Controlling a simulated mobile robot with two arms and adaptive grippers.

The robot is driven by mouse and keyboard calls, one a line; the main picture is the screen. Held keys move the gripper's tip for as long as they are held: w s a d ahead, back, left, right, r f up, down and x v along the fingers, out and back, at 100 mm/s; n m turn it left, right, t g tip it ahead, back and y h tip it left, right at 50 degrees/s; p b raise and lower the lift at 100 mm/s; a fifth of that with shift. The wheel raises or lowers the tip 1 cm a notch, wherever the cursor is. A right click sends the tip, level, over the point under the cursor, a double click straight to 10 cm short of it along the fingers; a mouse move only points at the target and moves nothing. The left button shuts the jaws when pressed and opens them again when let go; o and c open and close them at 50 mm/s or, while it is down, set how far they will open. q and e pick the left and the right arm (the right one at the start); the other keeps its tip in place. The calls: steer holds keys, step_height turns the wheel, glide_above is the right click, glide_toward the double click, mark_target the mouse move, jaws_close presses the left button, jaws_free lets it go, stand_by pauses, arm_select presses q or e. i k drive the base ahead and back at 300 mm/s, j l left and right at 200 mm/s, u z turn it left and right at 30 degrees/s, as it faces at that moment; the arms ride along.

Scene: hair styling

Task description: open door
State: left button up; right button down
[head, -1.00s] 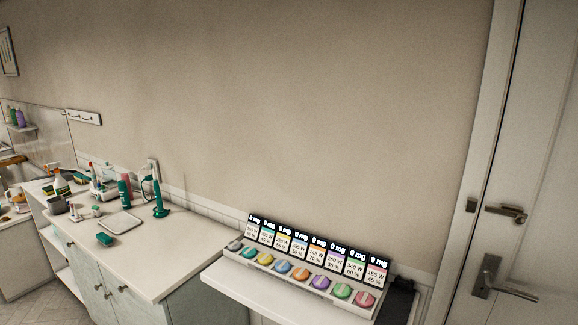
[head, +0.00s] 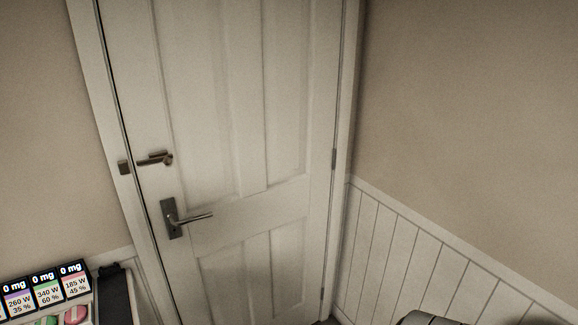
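The white panelled door (head: 220,190) stands in the middle of the head view and looks shut in its frame. A metal lever handle (head: 187,217) on a dark plate sits on its left side, with the lever pointing right. A dark latch (head: 156,159) is above the handle, beside a small catch (head: 124,167) on the door frame. Hinges (head: 334,159) show on the right edge. Neither of my grippers is in view.
A shelf with colour-labelled display cards (head: 45,288) and a dark narrow tray (head: 115,297) stands at the lower left, close to the door frame. White wainscoting (head: 430,255) lines the wall on the right. A grey rounded object (head: 435,318) shows at the bottom right edge.

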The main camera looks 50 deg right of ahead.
mark_target(241, 95)
steer(key=z, duration=1.35)
